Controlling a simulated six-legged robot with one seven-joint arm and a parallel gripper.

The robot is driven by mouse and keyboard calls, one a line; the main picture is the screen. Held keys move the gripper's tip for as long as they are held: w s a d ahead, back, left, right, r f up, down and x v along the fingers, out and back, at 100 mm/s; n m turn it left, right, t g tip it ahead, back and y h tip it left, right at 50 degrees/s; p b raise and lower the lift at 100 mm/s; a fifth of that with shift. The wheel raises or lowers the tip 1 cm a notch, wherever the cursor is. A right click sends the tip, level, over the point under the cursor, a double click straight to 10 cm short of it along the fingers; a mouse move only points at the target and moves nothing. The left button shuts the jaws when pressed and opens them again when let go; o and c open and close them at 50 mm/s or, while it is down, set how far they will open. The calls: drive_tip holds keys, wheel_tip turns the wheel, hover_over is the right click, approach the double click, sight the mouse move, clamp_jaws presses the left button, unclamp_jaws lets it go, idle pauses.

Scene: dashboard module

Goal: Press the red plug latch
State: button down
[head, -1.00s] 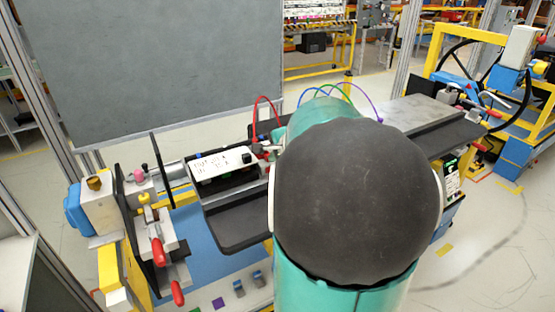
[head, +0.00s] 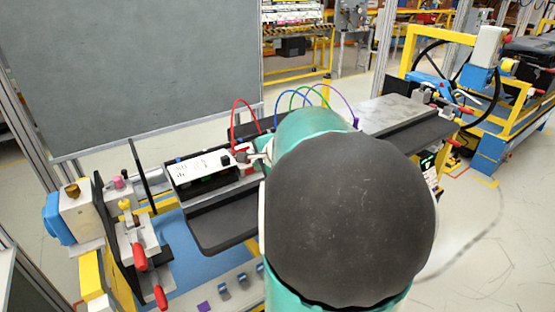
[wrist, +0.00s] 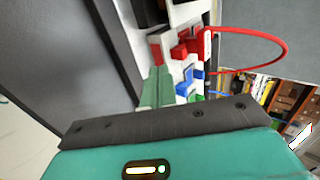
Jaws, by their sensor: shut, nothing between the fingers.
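The red plug (wrist: 186,48) sits at the dashboard module's edge in the wrist view, with a red cable looping from it. A small red block (wrist: 155,51) lies just left of it; I cannot tell which red part is the latch. A blue plug (wrist: 187,86) is below the red one. My gripper (wrist: 157,72) shows as pale green fingers close together, shut and empty, with their tips just short of the red block. Contact cannot be made out. In the head view the red cable (head: 234,122) arches behind my gripper (head: 246,154); my arm hides much of the area.
A white-labelled box (head: 197,168) lies left of my gripper. Clamps with red handles (head: 139,257) stand at the front left. Blue, green and purple cables (head: 318,88) arch behind my arm. A large grey panel (head: 130,70) stands at the back left.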

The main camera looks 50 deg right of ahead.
drive_tip(key=v, duration=1)
drive_tip(key=shift+s, duration=0.2)
drive_tip(key=shift+a, duration=0.2)
drive_tip(key=a+f+n+g+y, duration=0.1)
drive_tip(key=a+n+y, duration=0.3)
drive_tip(key=a+n, duration=1.25)
drive_tip(key=s+a+f+n+g, duration=0.1)
drive_tip(key=s+a+f+n, duration=0.1)
drive_tip(key=a, duration=0.6)
drive_tip(key=s+a+f+n+g+h, duration=0.1)
drive_tip(key=s+a+n, duration=0.2)
drive_tip(key=a, duration=0.5)
drive_tip(key=shift+s+a+f, duration=0.2)
drive_tip(key=shift+s+f, duration=0.15)
drive_tip(key=shift+s, duration=0.5)
